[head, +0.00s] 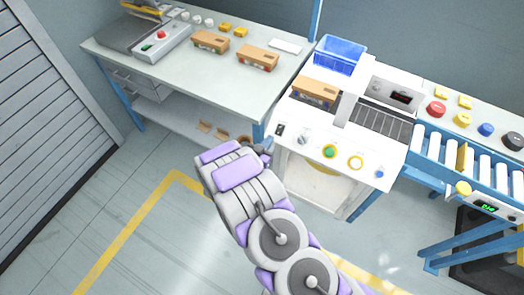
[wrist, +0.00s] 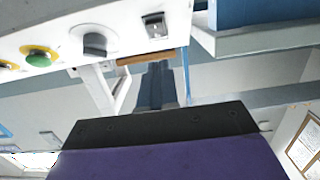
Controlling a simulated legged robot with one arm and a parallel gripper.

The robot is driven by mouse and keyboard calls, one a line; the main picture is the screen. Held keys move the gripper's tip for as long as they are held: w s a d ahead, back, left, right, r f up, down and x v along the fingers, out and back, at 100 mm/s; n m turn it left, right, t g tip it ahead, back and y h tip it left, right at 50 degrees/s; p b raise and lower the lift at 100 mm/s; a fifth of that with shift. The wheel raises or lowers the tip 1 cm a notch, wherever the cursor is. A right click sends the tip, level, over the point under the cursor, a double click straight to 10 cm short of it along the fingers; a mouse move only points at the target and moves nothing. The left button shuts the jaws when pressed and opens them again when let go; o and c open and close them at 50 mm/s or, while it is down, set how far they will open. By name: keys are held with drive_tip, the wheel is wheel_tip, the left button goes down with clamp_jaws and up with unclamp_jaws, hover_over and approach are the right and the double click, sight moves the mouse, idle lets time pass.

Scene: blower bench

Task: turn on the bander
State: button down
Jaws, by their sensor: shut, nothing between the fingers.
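The bander (head: 345,130) is a white machine in the middle of the head view, with a control panel on its front edge. The panel has a black rocker switch (head: 280,130), a grey knob (head: 303,138), a green button in a yellow ring (head: 330,151), a yellow-ringed button (head: 355,162) and a small blue knob (head: 379,173). In the wrist view the rocker switch (wrist: 155,26), knob (wrist: 95,44) and green button (wrist: 39,58) show along the top left. My gripper (head: 266,146) is shut and empty, below the switch end of the panel. Its fingers (wrist: 156,84) appear apart from the switch.
A workbench (head: 195,75) stands at left with several cartons (head: 258,57) on it. A roller conveyor (head: 475,160) stands right. The floor (head: 130,210) at left is clear.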

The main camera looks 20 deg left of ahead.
sight(278, 132)
drive_tip(key=w+f, duration=0.1)
drive_tip(key=w+b, duration=0.1)
drive_tip(key=w, duration=0.1)
drive_tip(key=w+f, duration=0.1)
drive_tip(key=shift+w+d+f, duration=0.15)
drive_tip(key=shift+w+f, duration=0.05)
drive_tip(key=shift+f, duration=0.15)
drive_tip(key=shift+w+f+b, duration=0.3)
drive_tip(key=shift+f+b, duration=0.05)
drive_tip(key=shift+f, duration=0.05)
